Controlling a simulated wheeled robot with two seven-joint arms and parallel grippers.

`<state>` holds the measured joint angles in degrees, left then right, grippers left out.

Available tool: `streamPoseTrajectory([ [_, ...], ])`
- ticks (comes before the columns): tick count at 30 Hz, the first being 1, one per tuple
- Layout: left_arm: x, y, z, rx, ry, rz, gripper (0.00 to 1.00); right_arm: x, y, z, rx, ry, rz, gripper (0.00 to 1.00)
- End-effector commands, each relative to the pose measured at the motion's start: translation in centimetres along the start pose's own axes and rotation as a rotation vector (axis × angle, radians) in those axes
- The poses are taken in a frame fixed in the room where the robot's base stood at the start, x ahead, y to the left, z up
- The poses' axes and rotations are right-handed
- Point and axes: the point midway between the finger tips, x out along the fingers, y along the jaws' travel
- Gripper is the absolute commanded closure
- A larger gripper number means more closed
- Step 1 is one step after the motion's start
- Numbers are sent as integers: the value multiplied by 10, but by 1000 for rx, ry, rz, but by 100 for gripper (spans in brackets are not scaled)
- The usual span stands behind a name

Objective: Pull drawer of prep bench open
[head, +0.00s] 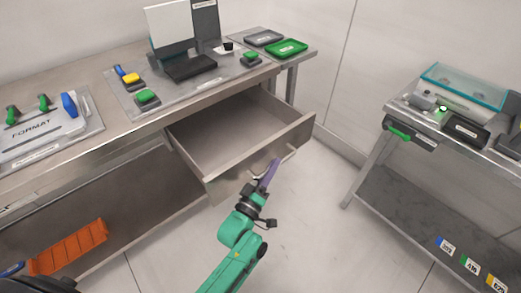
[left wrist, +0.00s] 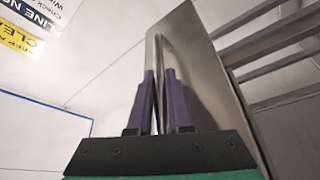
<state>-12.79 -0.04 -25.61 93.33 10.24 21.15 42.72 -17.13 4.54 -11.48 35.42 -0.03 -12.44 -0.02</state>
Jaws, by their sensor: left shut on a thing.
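The prep bench (head: 140,119) is a grey metal bench along the left of the head view. Its drawer (head: 232,183) stands well out from under the top, and the inside is empty. A bar handle (head: 290,154) is on the drawer front. My left gripper (head: 269,172) is shut on this handle, with its purple fingers at the front panel. In the left wrist view the fingers (left wrist: 162,100) stand either side of the thin handle bar (left wrist: 163,75), before the shiny drawer front (left wrist: 208,65). My right gripper is not in view.
On the bench lie a FORMAT plate (head: 35,135), colored parts and a green tray (head: 287,47). An orange bin (head: 70,248) sits low at left. A second bench (head: 400,145) stands at right. The floor (head: 305,220) between is clear.

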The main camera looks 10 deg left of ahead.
Motion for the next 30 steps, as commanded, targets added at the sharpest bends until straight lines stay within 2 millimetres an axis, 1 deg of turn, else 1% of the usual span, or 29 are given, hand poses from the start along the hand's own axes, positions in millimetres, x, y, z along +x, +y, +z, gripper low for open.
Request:
streamPoseTrajectory([
  [1,-3,4,6,-4,-3,-5,100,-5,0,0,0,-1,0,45],
  [6,-8,11,18,-1,-3,-4,100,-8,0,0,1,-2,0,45],
  [10,-9,12,21,0,-3,-4,100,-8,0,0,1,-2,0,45],
  [18,-9,12,21,0,-3,-3,100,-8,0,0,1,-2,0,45],
  [19,-9,12,21,0,-3,-3,79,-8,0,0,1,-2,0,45],
  [20,-9,12,21,0,-3,-3,67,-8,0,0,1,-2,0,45],
  [21,-9,12,21,0,-3,-3,53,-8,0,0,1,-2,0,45],
  [30,-9,13,20,0,-2,-1,53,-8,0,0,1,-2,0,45],
])
